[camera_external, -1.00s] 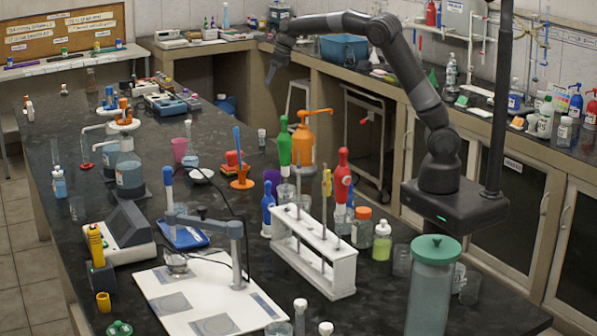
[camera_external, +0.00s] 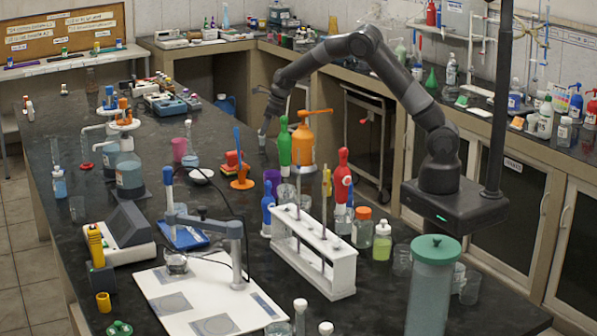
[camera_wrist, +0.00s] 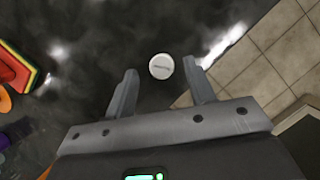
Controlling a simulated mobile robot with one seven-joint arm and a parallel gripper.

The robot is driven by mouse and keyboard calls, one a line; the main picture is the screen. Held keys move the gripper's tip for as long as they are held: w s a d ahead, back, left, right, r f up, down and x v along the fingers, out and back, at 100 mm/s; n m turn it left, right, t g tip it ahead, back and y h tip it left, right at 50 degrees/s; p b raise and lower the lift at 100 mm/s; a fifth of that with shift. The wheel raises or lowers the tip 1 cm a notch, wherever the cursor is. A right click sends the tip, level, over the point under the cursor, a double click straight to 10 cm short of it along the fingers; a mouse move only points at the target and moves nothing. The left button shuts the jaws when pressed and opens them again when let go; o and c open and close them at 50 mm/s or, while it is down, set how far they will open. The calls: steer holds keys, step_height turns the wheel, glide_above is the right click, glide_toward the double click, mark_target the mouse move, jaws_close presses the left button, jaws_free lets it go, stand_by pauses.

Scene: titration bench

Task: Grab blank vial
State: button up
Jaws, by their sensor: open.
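The blank vial (camera_external: 262,144) is small and stands on the dark bench near its far right edge, left of the green bottle. In the wrist view its round white cap (camera_wrist: 161,66) shows from above, with small print too blurred to read. My gripper (camera_external: 265,127) points down just above the vial. In the wrist view my gripper (camera_wrist: 160,75) is open, with one finger on each side of the cap and visible gaps to both. I cannot tell how far the fingertips are above the cap.
A green bottle (camera_external: 283,143) and an orange pump bottle (camera_external: 303,146) stand right of the vial. The bench edge and tiled floor (camera_wrist: 285,50) lie close by.

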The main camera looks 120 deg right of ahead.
mark_target(260, 145)
steer(key=x, duration=0.4)
steer(key=shift+w+d+f, duration=0.15)
steer(key=shift+d+f, duration=0.15)
steer(key=c, duration=1.1)
